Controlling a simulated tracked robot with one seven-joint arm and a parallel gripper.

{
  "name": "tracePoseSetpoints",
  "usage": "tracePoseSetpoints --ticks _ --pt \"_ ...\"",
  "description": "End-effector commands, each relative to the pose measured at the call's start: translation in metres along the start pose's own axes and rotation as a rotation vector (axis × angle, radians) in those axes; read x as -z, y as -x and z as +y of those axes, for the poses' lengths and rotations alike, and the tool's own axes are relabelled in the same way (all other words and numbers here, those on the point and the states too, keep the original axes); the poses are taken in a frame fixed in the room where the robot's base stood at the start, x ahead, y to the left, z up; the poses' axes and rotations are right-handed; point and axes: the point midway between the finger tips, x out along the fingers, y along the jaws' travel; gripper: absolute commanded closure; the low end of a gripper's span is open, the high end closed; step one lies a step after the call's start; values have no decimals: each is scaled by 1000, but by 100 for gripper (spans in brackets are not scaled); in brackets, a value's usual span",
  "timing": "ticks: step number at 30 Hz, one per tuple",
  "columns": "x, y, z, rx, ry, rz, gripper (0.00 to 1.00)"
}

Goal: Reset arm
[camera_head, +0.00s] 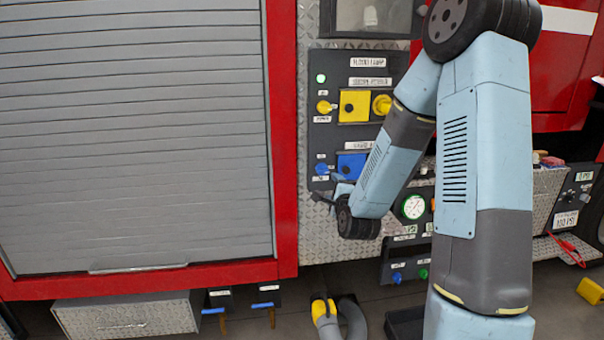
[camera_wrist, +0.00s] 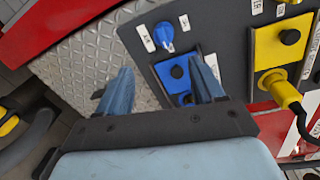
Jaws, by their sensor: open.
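My gripper is in the wrist view (camera_wrist: 163,92), with its two blue fingers apart and nothing held between them. In front of it are a blue knob (camera_wrist: 164,34) and a blue square socket plate (camera_wrist: 180,76) on the dark control panel. In the head view my arm reaches across the right half, and my gripper (camera_head: 318,200) is only partly seen beside the lower left of the panel (camera_head: 325,135). The blue plate (camera_head: 351,165) is close to it there. I cannot tell whether a finger touches the panel.
A yellow plate (camera_head: 354,106) and yellow knobs sit higher on the panel. In the wrist view a yellow plug with a black cable (camera_wrist: 280,92) is at the right. A gauge (camera_head: 413,207) is behind my arm. A grey shutter (camera_head: 130,140) fills the left. A hose (camera_head: 326,318) stands below.

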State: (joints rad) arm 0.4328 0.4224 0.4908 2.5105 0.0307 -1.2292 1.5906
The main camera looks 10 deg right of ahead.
Motion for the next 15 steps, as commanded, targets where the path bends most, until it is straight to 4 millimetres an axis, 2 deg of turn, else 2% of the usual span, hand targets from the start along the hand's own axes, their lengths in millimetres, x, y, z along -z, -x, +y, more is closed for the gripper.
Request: tracePoseSetpoints --ticks 8,15 --pt "-17 17 -24 -159 338 -24 33" --pt "-26 48 -47 -311 642 -58 33"
